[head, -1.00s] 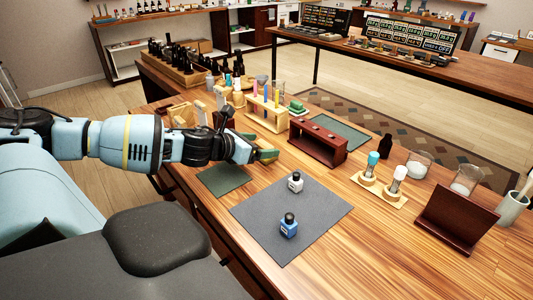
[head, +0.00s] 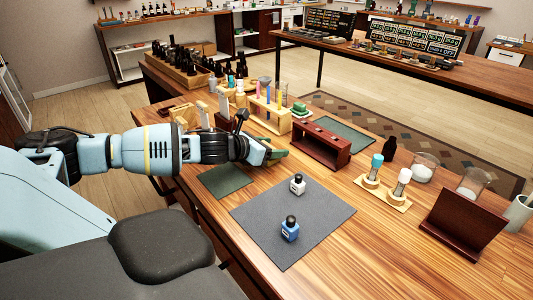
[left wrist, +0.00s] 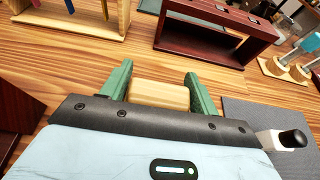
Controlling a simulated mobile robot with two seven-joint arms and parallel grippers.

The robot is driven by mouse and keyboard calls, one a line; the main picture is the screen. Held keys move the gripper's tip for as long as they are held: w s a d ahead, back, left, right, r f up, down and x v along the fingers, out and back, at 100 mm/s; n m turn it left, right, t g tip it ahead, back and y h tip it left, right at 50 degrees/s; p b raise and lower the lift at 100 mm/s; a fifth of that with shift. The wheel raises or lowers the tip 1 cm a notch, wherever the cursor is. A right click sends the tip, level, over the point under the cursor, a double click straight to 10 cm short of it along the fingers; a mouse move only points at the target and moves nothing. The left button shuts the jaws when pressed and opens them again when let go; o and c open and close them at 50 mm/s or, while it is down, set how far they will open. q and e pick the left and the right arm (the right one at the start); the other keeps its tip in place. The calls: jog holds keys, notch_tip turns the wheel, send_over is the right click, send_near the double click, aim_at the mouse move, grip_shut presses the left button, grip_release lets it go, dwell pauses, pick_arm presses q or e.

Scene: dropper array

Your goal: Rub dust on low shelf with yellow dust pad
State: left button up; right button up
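My left gripper (head: 278,154) is low over the near part of the wooden table, beside the small green mat. In the left wrist view, its two green fingers (left wrist: 158,82) stand on either side of a pale yellow block (left wrist: 158,95), which looks like the dust pad. The block fills the gap and appears gripped. A low dark red wooden shelf (head: 320,147), open in front, stands just right of the gripper, apart from it. It also shows in the left wrist view (left wrist: 190,38). Small pale spots show on its top; I cannot tell whether they are dust. My right gripper is out of view.
A test tube rack (head: 268,118) stands behind the gripper. A grey mat (head: 265,225) with two small bottles lies in front. A tube holder (head: 382,192) and a dark red stand (head: 462,222) are to the right. Bare table lies between mat and shelf.

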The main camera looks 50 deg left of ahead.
pick_arm(q)
jog(key=c, duration=0.6)
jog(key=shift+r, duration=0.1)
jog(key=shift+r, duration=1.6)
jog(key=shift+s+d, duration=0.3)
jog(key=shift+s, duration=0.45)
jog(key=s+d, duration=0.2)
jog(key=s, duration=0.1)
jog(key=s+d+r, duration=0.1)
jog(key=s+d, duration=0.1)
jog(key=s, duration=0.2)
jog(key=s+d, duration=0.2)
jog(key=s, duration=0.2)
jog(key=shift+s+d+r+p, duration=0.1)
jog(key=shift+s+r+p, duration=0.1)
jog(key=shift+r+p, duration=0.15)
jog(key=shift+s+d, duration=0.3)
jog(key=shift+s, duration=0.3)
